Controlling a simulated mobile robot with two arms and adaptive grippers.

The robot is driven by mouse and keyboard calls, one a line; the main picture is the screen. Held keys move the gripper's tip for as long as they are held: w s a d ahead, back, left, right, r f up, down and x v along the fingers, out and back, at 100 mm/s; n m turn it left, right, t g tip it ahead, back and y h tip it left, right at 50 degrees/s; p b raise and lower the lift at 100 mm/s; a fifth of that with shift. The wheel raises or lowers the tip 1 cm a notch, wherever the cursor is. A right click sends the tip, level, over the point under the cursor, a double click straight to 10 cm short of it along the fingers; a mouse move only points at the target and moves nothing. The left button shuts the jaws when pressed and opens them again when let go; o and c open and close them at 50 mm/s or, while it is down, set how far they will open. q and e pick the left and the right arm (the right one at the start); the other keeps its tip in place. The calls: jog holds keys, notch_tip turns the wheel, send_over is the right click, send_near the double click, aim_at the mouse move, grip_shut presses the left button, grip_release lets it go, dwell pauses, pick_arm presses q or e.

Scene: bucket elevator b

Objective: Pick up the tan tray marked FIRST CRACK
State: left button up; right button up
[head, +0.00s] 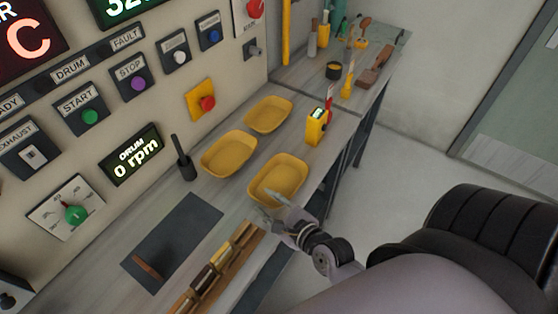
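Three shallow yellow-tan trays rest on the grey bench: a near one (292,172), a left one (229,152) and a far one (268,114). No FIRST CRACK marking is readable on any of them, so I cannot tell which one bears it. My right gripper (264,204) is at the front rim of the near tray, with its fingers apart. One finger overlaps the tray in the picture; I cannot tell whether it touches. My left gripper is not in view.
A yellow handheld device (316,127) stands right of the trays. A black upright handle (183,158) stands at the left. A dark mat (172,240) and a wooden rack (215,268) lie nearer. The control panel (140,85) rises behind the bench.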

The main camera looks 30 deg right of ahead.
aim_at(252, 192)
jog(key=shift+w+a+p, duration=0.15)
jog(key=shift+w+p, duration=0.15)
jog(key=shift+w, duration=0.3)
jog(key=p+x, duration=0.1)
jog(key=x, duration=0.2)
jog(key=shift+w+a+f, duration=0.1)
jog(key=shift+w+f, duration=0.3)
jog(key=shift+w, duration=0.15)
jog(key=shift+c, duration=0.2)
jog(key=shift+s, duration=0.1)
jog(key=shift+c, duration=0.6)
grip_shut()
